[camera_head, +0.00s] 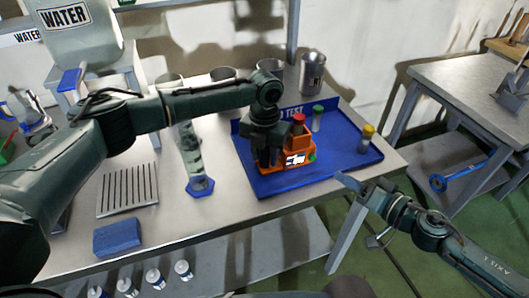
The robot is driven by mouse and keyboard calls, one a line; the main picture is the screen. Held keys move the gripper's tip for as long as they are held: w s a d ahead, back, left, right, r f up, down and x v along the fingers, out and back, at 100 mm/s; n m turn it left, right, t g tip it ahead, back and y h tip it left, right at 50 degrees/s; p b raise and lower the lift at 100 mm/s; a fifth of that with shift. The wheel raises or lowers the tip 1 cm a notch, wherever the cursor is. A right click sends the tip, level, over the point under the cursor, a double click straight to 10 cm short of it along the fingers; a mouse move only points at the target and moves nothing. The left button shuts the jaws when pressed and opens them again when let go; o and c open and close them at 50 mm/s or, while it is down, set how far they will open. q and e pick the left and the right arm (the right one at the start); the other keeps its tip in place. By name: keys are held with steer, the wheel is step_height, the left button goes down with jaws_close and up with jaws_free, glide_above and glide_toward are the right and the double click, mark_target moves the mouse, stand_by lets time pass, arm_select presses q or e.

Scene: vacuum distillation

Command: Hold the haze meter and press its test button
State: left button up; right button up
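The orange haze meter (287,161) stands on the blue tray (345,165). It has a small light display, a green round button (312,157) on its right side and a red-topped part (299,121) above it. My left gripper (266,158) points down at the meter's left end, overlapping it; its fingers are dark, and whether they are closed on the meter is unclear. My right gripper (358,186) is off the tray's front right corner, apart from the meter; its finger gap is not clear.
A green-capped vial (317,118) and a yellow-capped vial (366,138) stand on the tray. A glass cylinder with a blue base (200,187), a slotted plate (128,190) and a blue block (117,236) are on the table to the left. Metal beakers (312,74) line the back.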

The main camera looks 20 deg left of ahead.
arm_select(q)
jaws_close()
steer(key=shift+c, duration=1.8)
jaws_free()
jaws_close()
arm_select(e)
steer(key=shift+c, duration=0.3)
steer(key=shift+c, duration=0.7)
steer(key=shift+s+a+r+m, duration=0.2)
steer(key=shift+r+m, duration=0.05)
steer(key=shift+m, duration=0.15)
steer(key=shift+c, duration=0.7)
steer(key=m+t, duration=0.1)
steer(key=m, duration=0.1)
steer(key=s+r+m+t+h, duration=0.1)
steer(key=m, duration=0.1)
steer(key=s+m+t, duration=0.1)
steer(key=m, duration=0.1)
steer(key=shift+r, duration=0.4)
jaws_close()
steer(key=s+m+h, duration=0.1)
steer(key=m, duration=0.1)
steer(key=s+m+h, duration=0.1)
steer(key=m, duration=0.1)
steer(key=s+d+f+m+h, duration=0.1)
steer(key=s, duration=0.1)
steer(key=shift+s+m+g, duration=0.1)
steer(key=shift+m+g, duration=0.2)
steer(key=shift+m, duration=0.1)
